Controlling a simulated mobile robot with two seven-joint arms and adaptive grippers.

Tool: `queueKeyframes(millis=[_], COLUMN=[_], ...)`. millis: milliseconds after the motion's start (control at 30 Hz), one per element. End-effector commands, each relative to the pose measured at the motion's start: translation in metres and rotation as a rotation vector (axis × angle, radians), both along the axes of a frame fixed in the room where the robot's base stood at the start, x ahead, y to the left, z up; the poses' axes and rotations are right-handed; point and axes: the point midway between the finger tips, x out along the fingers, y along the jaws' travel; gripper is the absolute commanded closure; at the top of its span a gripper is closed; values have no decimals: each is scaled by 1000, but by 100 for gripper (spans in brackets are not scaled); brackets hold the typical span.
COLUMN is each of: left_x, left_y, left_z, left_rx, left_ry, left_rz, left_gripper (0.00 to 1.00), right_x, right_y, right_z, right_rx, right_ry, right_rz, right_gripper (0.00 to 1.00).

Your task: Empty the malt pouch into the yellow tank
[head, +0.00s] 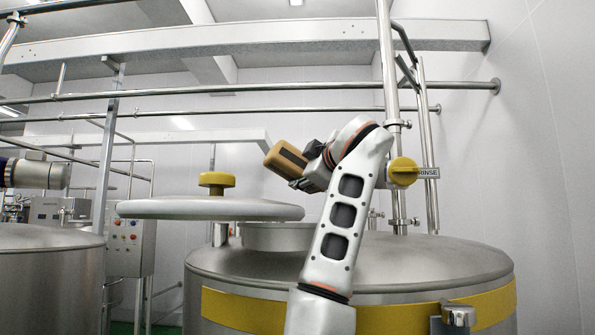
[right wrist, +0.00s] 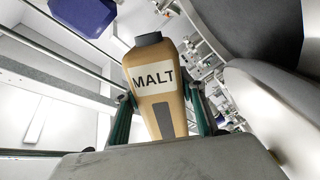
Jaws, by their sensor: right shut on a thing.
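My right gripper (head: 306,175) is shut on the brown malt pouch (head: 283,158), which is tilted and appears above the tank's neck in the head view. In the right wrist view the pouch (right wrist: 155,82) shows its MALT label and dark cap between the fingers (right wrist: 162,112). No malt is seen flowing. The yellow-banded steel tank (head: 440,262) has a raised neck (head: 278,238). Its round lid (head: 160,209) with a yellow knob appears swung to the left. The inside of the neck is hidden. My left gripper is not in view.
A yellow RINSE knob (head: 403,171) sits on the upright pipe at right. Another steel tank (head: 45,270) stands at left, with a control cabinet (head: 128,245) behind. A blue object (right wrist: 82,15) shows in the right wrist view. Horizontal pipes cross the background.

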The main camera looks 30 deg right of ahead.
Motion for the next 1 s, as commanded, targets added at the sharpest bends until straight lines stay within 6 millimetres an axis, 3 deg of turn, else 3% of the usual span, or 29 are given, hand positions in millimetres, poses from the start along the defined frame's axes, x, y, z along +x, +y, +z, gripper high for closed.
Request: queueKeyframes(millis=[1000], left_x=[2], left_y=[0], left_z=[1], left_rx=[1], left_ry=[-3], left_rz=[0], left_gripper=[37], right_x=[0], right_y=[-1], right_z=[50], right_rx=[-1185], right_ry=[155], right_rz=[-2], right_gripper=[99])
